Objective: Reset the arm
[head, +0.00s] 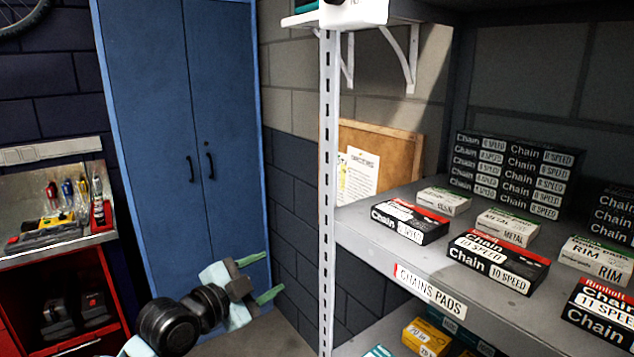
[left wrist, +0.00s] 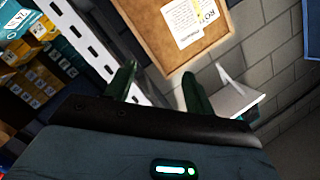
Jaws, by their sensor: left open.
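My left gripper (head: 262,277) is at the lower middle of the head view, left of the shelf post. Its two green fingers are spread apart with nothing between them. In the left wrist view the same gripper (left wrist: 160,85) shows its two dark green fingers apart and empty, with a cork board (left wrist: 180,30) and the wall beyond them. My right gripper is in neither view.
A metal shelf (head: 360,235) with several chain and pad boxes stands at right, its white post (head: 329,200) close to my left gripper. A blue cabinet (head: 185,130) stands behind. A workbench with tools (head: 60,225) is at left.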

